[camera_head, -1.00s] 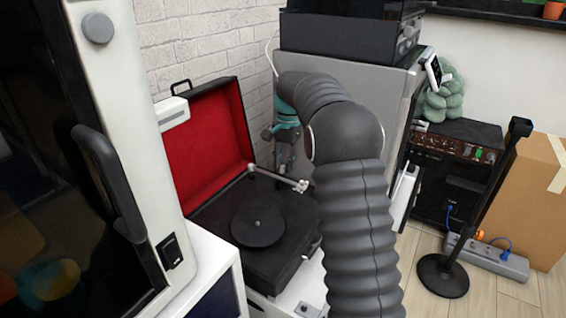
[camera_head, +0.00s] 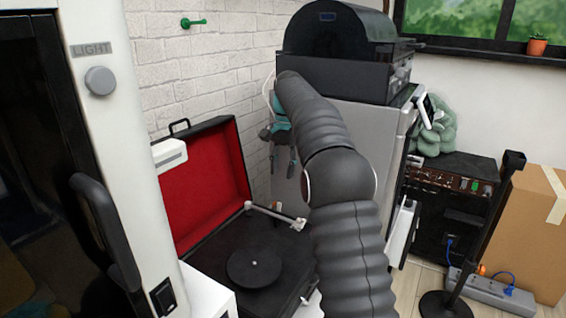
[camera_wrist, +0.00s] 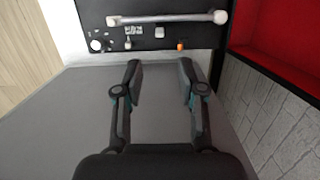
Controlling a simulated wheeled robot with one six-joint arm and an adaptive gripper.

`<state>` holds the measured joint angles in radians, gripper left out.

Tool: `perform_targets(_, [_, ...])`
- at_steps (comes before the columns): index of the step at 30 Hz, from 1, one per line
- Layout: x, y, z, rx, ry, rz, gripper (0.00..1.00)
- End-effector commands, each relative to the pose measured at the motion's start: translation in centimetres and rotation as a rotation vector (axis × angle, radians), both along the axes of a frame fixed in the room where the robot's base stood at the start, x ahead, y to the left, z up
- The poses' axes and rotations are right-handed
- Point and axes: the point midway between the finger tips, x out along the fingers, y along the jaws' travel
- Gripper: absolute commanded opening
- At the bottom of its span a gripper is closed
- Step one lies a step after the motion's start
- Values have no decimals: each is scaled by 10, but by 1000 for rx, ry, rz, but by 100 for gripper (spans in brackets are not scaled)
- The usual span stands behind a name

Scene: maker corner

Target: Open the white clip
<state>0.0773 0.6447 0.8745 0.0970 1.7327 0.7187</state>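The record player (camera_head: 205,255) stands open with its red-lined lid raised. Its pale tonearm (camera_wrist: 165,18) lies across the top of the wrist view and also shows in the head view (camera_head: 262,212). Small pale fittings (camera_wrist: 160,32) sit on the black deck beside the tonearm. I cannot tell which of them is the white clip, or whether it is open or shut. My gripper (camera_wrist: 160,72) is open and empty, with its fingers pointing towards the fittings. In the head view my gripper (camera_head: 281,148) hangs above the deck's back edge, close to the wall.
The raised red lid (camera_head: 200,180) and brick wall (camera_wrist: 285,125) flank my gripper. A grey cabinet (camera_head: 365,120) stands to the right in the head view. A black stand (camera_head: 480,240), cardboard box (camera_head: 525,240) and power strip (camera_head: 490,291) are further right.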

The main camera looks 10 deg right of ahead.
Motion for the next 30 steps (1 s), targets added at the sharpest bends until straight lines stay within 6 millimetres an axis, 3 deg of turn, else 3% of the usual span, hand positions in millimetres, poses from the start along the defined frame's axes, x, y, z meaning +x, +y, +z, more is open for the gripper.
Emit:
perform_targets(7, [2,-2,17,1,1,-1,40])
perform_targets(21, [0,-2,21,0,-4,5,40])
perform_targets(26, [-16,1,36,-4,-37,38,40])
perform_targets(30, [-43,5,55,-12,-90,93,40])
